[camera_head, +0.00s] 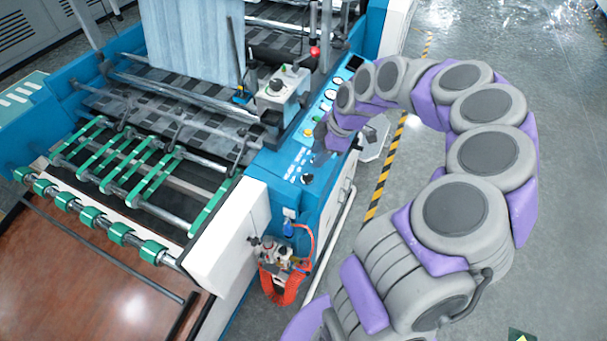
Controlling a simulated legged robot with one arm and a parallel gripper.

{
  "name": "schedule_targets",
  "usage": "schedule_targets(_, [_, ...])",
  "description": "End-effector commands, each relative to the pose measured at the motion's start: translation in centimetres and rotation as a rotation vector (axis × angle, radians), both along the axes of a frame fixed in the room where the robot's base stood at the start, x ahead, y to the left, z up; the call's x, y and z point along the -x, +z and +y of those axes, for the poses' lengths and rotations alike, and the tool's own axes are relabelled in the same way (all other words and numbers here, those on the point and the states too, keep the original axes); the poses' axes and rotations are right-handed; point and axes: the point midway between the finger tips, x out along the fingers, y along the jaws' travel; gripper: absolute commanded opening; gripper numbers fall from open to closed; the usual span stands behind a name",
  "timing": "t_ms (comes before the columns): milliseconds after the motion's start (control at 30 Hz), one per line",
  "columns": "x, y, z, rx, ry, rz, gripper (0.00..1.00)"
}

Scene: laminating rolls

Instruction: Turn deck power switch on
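The machine's blue control panel (292,160) runs along its right side. A black knob-like switch (308,179) sits near the panel's front end. A yellow button (308,132), a green button (317,118) and pale round buttons (331,94) are farther back. No label is readable, so I cannot tell which control is the deck power switch. My gripper (321,150) points down at the panel, between the yellow button and the black switch. It appears just behind the black switch, with a gap in the picture. Its fingers are small and partly hidden, so their opening is unclear.
A grey box with a black knob (283,88) and a red-ball lever (314,52) rise behind the panel. Green rollers (120,233) lie left. A red coiled hose (285,288) hangs at the front corner. Grey floor with a yellow-black stripe (386,165) is at right.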

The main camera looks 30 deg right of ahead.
Motion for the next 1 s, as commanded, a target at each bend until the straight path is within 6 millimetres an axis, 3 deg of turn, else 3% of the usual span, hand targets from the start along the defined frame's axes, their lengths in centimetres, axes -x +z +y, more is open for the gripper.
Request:
schedule_targets(300, [-1.4,-6.0,1.8,-0.001,0.000,0.004,0.36])
schedule_targets(500, [-2.1,-8.5,3.1,0.001,0.001,0.001,0.36])
schedule_targets(1000, [-2.5,-9.6,3.1,-0.001,-0.002,-0.002,0.34])
